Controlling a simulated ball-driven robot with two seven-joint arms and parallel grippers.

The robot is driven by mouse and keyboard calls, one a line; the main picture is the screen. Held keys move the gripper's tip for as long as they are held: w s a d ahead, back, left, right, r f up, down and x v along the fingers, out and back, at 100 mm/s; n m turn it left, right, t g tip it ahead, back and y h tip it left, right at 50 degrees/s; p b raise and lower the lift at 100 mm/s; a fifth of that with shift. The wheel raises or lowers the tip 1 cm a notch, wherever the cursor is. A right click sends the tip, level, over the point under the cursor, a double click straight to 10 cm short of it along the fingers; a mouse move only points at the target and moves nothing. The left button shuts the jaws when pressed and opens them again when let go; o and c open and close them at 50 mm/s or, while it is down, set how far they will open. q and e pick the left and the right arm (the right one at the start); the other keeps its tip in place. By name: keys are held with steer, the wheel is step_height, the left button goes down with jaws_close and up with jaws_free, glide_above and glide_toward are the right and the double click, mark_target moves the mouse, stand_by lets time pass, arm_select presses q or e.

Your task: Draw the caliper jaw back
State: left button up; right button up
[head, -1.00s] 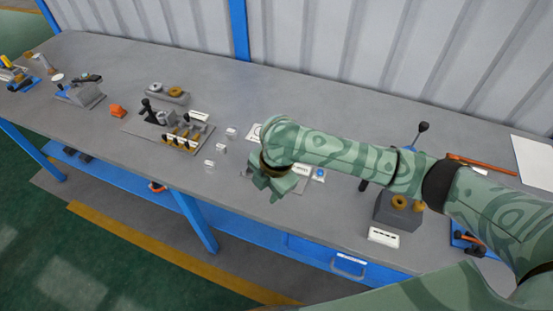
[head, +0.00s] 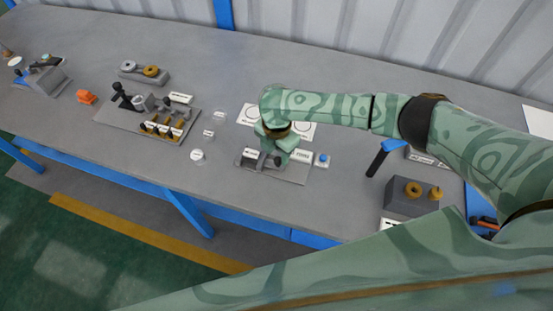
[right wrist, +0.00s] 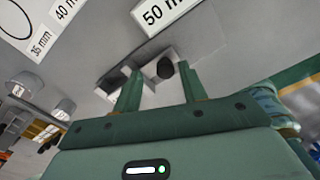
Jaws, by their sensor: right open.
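The caliper fixture is a flat grey plate (head: 290,174) near the front of the bench, partly hidden under my right arm. A small block with a black knob (head: 277,161), apparently the caliper jaw, stands on it. The knob also shows in the right wrist view (right wrist: 166,69), on pale grey blocks. My right gripper (head: 278,146) points down over the plate. In the right wrist view (right wrist: 159,76) its two green fingers are apart, with the knob between them in the picture. I cannot tell whether they touch it. My left gripper is not in view.
A blue button (head: 322,159) sits right of the plate. Size cards with circles (head: 250,115) lie behind it. A grey block with brass rings (head: 410,197) stands right. The front bench left is clear.

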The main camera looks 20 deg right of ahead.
mark_target(283, 167)
steer(key=shift+s+f, duration=0.1)
steer(key=shift+f, duration=0.75)
steer(key=shift+s+d+f+b, duration=0.1)
steer(key=shift+s+f+b, duration=0.1)
steer(key=shift+s+b, duration=0.1)
steer(key=shift+s+f, duration=0.1)
steer(key=shift+f, duration=0.05)
steer(key=shift+w+f, duration=0.15)
steer(key=shift+w, duration=0.05)
steer(key=shift+s, duration=0.1)
jaws_close()
steer(key=shift+s+d+p, duration=0.1)
steer(key=shift+p, duration=0.25)
steer(key=shift+s+d+r+p, duration=0.2)
steer(key=shift+d+r+p, duration=0.1)
steer(key=shift+p, duration=0.2)
steer(key=shift+s+d+f, duration=0.1)
steer(key=shift+d+f, duration=0.05)
steer(key=shift+f, duration=0.2)
steer(key=shift+c, duration=1.5)
jaws_free()
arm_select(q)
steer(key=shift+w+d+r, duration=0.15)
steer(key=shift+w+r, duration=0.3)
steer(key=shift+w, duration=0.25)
arm_select(e)
steer(key=o, duration=0.3)
steer(key=shift+d, duration=0.1)
steer(key=shift+r, duration=0.1)
